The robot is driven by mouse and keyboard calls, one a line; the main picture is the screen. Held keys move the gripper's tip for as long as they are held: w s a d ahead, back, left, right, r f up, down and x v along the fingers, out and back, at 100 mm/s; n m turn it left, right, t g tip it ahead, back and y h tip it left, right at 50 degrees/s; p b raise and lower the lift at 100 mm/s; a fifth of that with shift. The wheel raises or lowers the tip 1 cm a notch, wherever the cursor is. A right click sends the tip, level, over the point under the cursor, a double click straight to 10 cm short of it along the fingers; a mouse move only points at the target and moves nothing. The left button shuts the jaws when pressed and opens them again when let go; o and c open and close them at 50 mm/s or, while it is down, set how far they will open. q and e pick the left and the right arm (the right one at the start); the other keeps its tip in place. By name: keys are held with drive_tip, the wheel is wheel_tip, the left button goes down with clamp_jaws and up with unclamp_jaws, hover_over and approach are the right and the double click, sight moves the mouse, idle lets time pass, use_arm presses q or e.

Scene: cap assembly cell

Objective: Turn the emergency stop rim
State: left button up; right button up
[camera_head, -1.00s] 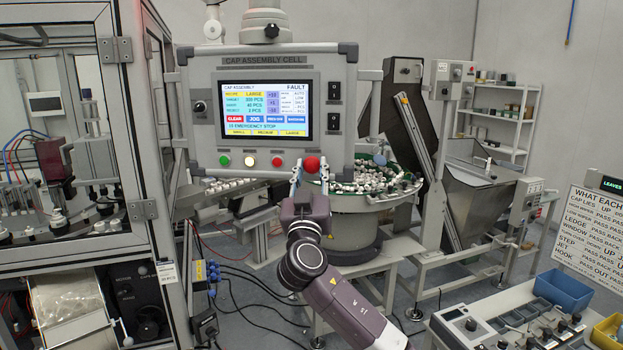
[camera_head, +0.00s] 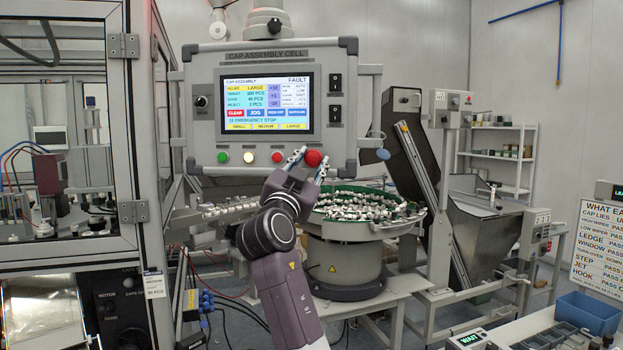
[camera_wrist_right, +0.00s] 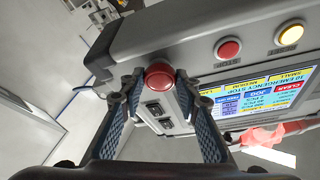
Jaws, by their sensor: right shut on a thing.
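The emergency stop, a large red mushroom button (camera_head: 313,158), sits at the bottom right of the grey operator panel (camera_head: 212,130). My right gripper (camera_head: 310,160) reaches up to it from below, tilted, with its fingertips on either side of the button. The right wrist view also shows the red button (camera_wrist_right: 159,76) between the two blue-grey fingers, which are shut on its rim. The panel's screen (camera_head: 266,104) reads FAULT and an emergency stop line. My left gripper is not in view.
Green, white and smaller red buttons (camera_head: 277,157) line the panel left of the emergency stop. A bowl feeder (camera_head: 350,229) with many caps stands behind and below my right gripper. A framed machine enclosure (camera_head: 128,127) stands at the left. A blue bin (camera_head: 588,313) is at lower right.

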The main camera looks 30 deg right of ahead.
drive_tip(key=shift+r+m+g+h+b, duration=0.1)
drive_tip(key=shift+m+g+h+b, duration=0.2)
drive_tip(key=shift+m+b, duration=0.4)
drive_tip(key=shift+r, duration=0.1)
drive_tip(key=o, duration=1.2)
drive_tip(key=shift+w, duration=0.1)
drive_tip(key=shift+c, duration=0.2)
drive_tip(key=shift+f, duration=0.2)
drive_tip(key=v, duration=1.2)
drive_tip(key=shift+r, duration=0.1)
